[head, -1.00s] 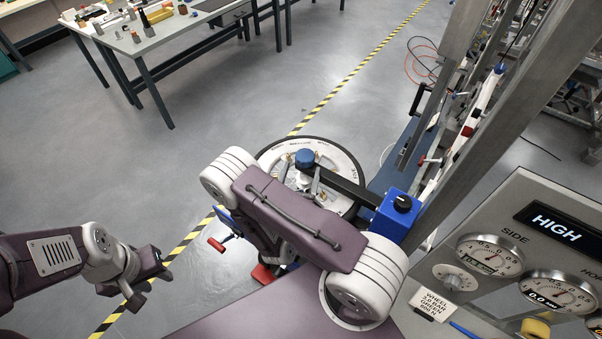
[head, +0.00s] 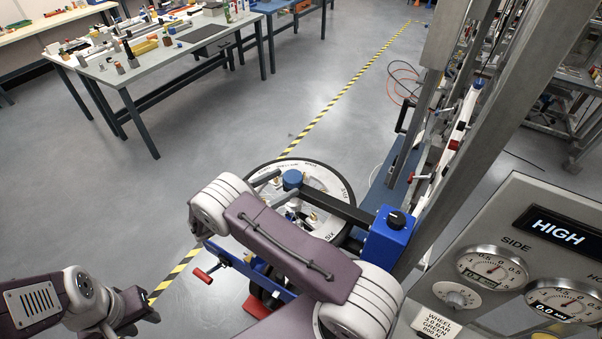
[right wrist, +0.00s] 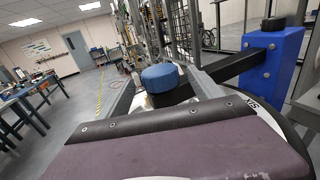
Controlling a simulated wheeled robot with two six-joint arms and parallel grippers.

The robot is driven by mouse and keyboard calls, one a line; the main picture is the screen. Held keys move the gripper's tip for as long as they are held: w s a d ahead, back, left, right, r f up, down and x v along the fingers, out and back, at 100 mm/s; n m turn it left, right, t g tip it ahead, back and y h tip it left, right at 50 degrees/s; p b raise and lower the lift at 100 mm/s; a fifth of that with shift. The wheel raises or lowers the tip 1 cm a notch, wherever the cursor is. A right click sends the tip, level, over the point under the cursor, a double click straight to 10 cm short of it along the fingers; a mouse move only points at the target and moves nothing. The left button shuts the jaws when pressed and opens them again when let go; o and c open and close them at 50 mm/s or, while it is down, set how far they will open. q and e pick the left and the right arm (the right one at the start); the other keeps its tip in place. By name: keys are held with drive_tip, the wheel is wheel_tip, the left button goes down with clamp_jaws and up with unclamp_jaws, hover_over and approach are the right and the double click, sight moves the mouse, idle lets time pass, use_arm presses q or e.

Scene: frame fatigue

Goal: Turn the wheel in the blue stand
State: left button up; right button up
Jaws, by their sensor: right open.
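The wheel (head: 337,178), a pale disc with a dark rim and lettering, lies in the blue stand (head: 282,290), partly hidden under my right arm. A blue round cap (head: 292,179) sits above its middle, at the end of a black bar from a blue box (head: 388,240) with a black knob. My right gripper (head: 289,190) is open over the wheel.
A red-handled crank (head: 206,273) sticks out left of the stand. A panel (head: 490,215) with gauges and a display reading HIGH stands at the right, beside metal posts (head: 470,140). Workbenches (head: 165,60) stand at the back left. The floor between is clear.

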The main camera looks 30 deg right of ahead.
sight(301, 173)
drive_tip(key=d+p, duration=0.1)
drive_tip(key=d, duration=0.2)
drive_tip(key=d+p, duration=0.2)
drive_tip(key=d, duration=0.1)
drive_tip(key=shift+w+d+r, duration=0.15)
drive_tip(key=shift+w+d, duration=0.05)
drive_tip(key=shift+d, duration=0.55)
clamp_jaws()
